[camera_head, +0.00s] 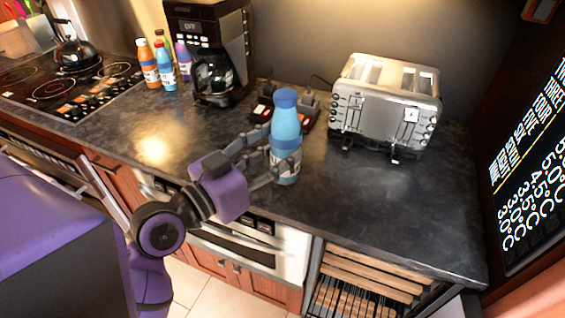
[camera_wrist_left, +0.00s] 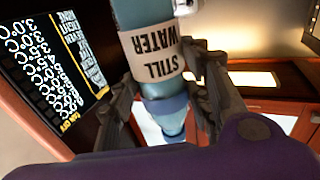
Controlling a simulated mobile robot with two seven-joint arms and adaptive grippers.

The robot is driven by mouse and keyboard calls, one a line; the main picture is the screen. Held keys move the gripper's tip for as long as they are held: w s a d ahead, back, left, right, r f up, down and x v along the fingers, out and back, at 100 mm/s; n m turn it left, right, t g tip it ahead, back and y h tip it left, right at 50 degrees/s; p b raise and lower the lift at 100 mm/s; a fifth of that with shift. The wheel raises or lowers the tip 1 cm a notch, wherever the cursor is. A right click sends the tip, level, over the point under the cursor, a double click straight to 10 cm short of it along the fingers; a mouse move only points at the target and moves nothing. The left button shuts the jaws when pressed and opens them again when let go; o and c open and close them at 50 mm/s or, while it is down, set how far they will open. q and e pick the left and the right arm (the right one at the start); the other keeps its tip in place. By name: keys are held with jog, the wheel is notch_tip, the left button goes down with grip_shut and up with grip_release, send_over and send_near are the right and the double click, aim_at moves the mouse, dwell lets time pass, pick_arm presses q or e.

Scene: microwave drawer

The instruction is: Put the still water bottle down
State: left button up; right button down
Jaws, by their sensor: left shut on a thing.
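The still water bottle (camera_head: 286,128) is blue with a pale label and stands upright in the head view, at the front part of the dark counter (camera_head: 340,200). My left gripper (camera_head: 272,160) is shut on the bottle, with its fingers around the label and body. In the left wrist view the bottle (camera_wrist_left: 155,60) shows its "STILL WATER" label between the two fingers (camera_wrist_left: 160,105). I cannot tell whether the bottle's base touches the counter or is slightly above it. My right gripper is not in view.
A silver toaster (camera_head: 386,103) stands behind and right of the bottle. A coffee maker (camera_head: 212,60), several other bottles (camera_head: 165,68) and a kettle (camera_head: 76,54) on the cooktop (camera_head: 60,88) are to the left. The counter at front right is clear. A text board (camera_head: 528,160) hangs at right.

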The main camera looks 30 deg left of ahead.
pick_arm(q)
jog(key=w+a+f, duration=0.2)
jog(key=w+f, duration=0.1)
jog(key=w+a+f, duration=0.1)
jog(key=w+f, duration=0.2)
jog(key=f, duration=0.1)
jog(key=w+a+f, duration=0.2)
jog(key=w+f, duration=0.2)
jog(key=shift+a+f, duration=0.25)
jog(key=shift+a, duration=0.1)
jog(key=shift+f, duration=0.25)
jog(key=shift+s+f, duration=0.1)
jog(key=shift+f, duration=0.2)
jog(key=o, duration=1.1)
jog(key=shift+f, duration=0.1)
jog(key=o, duration=0.3)
jog(key=shift+o, duration=0.8)
jog(key=shift+r, duration=0.3)
jog(key=v, duration=0.2)
jog(key=f+b+v, duration=0.1)
jog(key=v, duration=0.1)
jog(key=b+v, duration=0.3)
jog(key=v, duration=0.5)
jog(key=shift+r, duration=0.6)
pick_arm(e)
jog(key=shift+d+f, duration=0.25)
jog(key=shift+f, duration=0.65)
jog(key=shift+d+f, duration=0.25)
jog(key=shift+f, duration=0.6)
